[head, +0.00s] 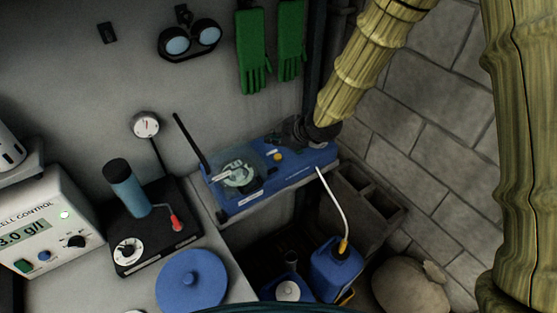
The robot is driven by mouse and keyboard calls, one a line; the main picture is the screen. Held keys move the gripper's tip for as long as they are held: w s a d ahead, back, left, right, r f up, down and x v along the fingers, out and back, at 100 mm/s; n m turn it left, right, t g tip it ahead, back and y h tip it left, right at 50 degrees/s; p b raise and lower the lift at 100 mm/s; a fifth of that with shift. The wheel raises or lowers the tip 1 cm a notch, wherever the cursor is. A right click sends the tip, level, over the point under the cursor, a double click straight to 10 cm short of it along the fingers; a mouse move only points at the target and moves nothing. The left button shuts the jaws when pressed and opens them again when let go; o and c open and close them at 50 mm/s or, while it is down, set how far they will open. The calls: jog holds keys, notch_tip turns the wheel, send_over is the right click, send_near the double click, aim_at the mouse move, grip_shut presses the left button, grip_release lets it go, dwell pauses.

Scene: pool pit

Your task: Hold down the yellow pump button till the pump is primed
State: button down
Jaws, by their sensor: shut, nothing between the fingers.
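The blue pump unit (255,197) sits at the edge of the bench, with a clear round pump head (238,173) on its left part. A small yellow button (278,157) shows on its top face, near the middle. My gripper (297,136) is dark and shut, with nothing held. It is at the right half of the pump, just right of and behind the button in the picture. The button is visible, and I cannot tell whether the fingertips touch the pump. Part of the pump's right end is hidden by my gripper and wrist.
A white tube (330,200) runs from the pump to a blue canister (336,268) below. Left stand a cell control box (52,225), a black stand with a blue cylinder (127,187) and a blue disc (191,281). Green gloves (252,50) and goggles (190,41) hang behind.

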aim_at(276, 158)
jog(key=shift+f+b, duration=0.8)
jog(key=shift+f, duration=0.8)
jog(key=shift+f, duration=0.1)
jog(key=shift+f+b, duration=0.3)
